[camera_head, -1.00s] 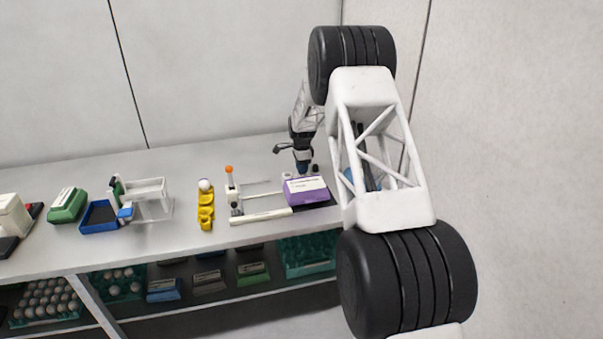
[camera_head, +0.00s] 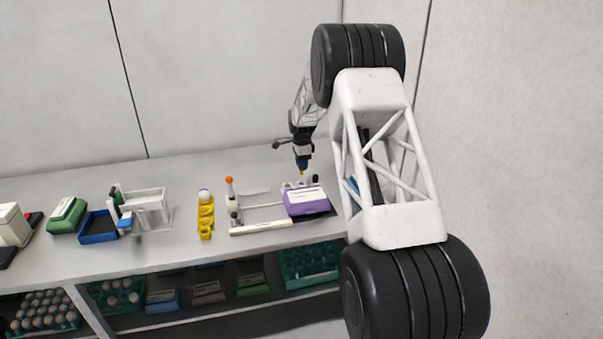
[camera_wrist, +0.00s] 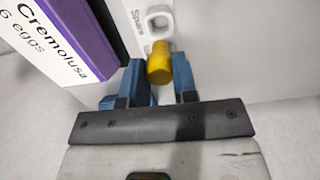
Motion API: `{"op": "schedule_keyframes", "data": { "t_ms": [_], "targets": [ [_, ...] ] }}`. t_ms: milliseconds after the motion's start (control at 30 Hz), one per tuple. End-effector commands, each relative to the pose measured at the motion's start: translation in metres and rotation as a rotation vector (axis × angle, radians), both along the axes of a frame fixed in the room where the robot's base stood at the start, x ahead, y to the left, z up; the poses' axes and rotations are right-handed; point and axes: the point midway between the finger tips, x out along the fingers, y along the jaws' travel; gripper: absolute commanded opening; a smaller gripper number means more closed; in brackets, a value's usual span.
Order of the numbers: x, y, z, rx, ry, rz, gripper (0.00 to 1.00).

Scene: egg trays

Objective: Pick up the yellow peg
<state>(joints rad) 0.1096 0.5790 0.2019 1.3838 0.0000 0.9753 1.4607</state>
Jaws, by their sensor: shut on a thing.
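The yellow peg (camera_wrist: 159,64) is between the two blue fingers of my gripper (camera_wrist: 160,85) in the wrist view. My gripper is shut on it, and the peg's rounded end sticks out past the fingertips. In the head view my gripper (camera_head: 301,164) is above the back right of the bench, with a small yellow bit of the peg (camera_head: 301,173) showing under its tip. A white holder with a ring and the word "Spare" (camera_wrist: 137,18) lies beyond the peg in the wrist view.
A purple and white egg box (camera_head: 307,202) stands just in front of my gripper and fills the upper left of the wrist view. A yellow stand (camera_head: 206,222), a blue tray (camera_head: 99,226) and a green box (camera_head: 67,216) are farther left on the bench.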

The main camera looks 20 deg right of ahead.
Motion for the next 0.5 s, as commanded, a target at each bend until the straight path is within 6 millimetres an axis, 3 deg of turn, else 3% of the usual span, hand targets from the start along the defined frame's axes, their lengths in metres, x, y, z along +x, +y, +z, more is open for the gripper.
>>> {"op": "schedule_keyframes", "data": {
  "t_ms": [200,500],
  "targets": [
    [0.0,0.0,0.025,0.0,0.001,0.0,0.05],
    [-0.001,0.0,0.034,0.0,0.002,0.0,0.05]
  ]
}}
